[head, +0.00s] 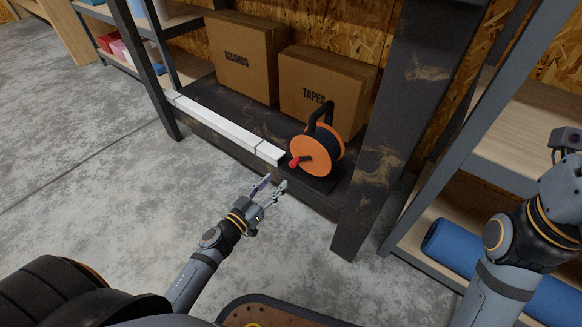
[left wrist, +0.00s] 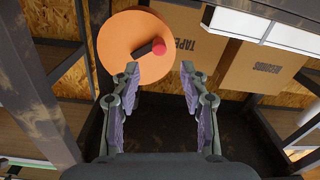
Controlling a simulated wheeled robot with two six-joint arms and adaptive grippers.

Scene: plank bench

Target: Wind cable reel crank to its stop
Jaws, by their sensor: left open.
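The cable reel (head: 317,149) is an orange disc with a black frame and handle, standing upright on the dark lower shelf of the bench. Its crank ends in a red knob (head: 294,163) on the near face, toward the lower left. In the left wrist view the orange disc (left wrist: 121,62) fills the upper left, and the red knob (left wrist: 158,46) sits right of its centre on a dark crank arm. My left gripper (head: 272,184) is open and empty, in front of the shelf and short of the knob. My right gripper is not clearly seen; only its arm shows at the right.
A white strip (head: 225,127) runs along the shelf's front edge. A dark post (head: 385,140) stands right of the reel. A blue roll (head: 468,254) lies on the right rack. Floor at left is clear.

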